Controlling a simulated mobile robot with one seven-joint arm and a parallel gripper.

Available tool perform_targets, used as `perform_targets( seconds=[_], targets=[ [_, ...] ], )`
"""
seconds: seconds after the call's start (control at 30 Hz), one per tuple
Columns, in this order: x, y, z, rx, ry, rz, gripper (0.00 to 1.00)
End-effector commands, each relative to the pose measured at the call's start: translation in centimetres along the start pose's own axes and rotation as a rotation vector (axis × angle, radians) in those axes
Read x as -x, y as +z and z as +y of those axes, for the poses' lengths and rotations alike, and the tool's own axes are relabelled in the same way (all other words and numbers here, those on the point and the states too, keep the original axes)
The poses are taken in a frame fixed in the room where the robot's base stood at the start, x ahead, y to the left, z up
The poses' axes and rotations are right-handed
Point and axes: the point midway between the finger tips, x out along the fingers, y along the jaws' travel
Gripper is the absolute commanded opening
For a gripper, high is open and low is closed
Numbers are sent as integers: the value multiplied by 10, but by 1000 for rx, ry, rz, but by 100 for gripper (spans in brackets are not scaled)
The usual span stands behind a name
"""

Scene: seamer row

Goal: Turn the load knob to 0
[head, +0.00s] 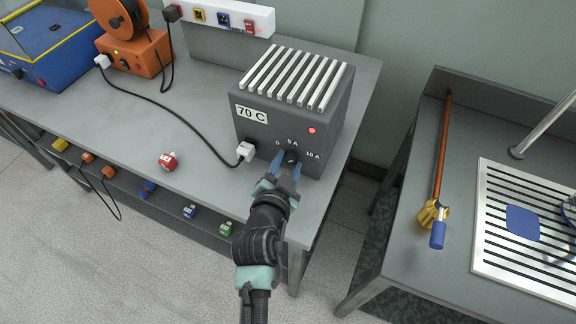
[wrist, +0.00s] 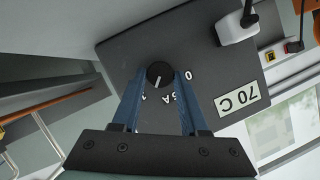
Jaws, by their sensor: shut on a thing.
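The load knob (head: 291,157) is a small black dial low on the front of a dark grey box (head: 262,128) marked 70 C. The labels 0, 5 A and 10 A are printed around it. My gripper (head: 287,168) has its blue fingers on either side of the knob and is shut on it. In the wrist view, upside down, the knob (wrist: 160,74) sits between the fingertips (wrist: 160,80). Its white pointer line appears to point between 5 A and 10 A, away from 0. The fingers partly hide the 5 A and 10 A labels.
A red light (head: 312,130) is lit on the box. A white plug (head: 246,151) with a black cable sits left of the knob. A red block (head: 168,162) lies on the bench. A gap separates the bench from the right-hand table (head: 412,248).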

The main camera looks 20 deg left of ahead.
Motion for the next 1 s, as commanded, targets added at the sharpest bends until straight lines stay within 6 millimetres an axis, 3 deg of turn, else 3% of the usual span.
perform_targets(
  seconds=[1.0],
  targets=[
    [-2, 6, -8, 896, 371, 0, 0]
  ],
)
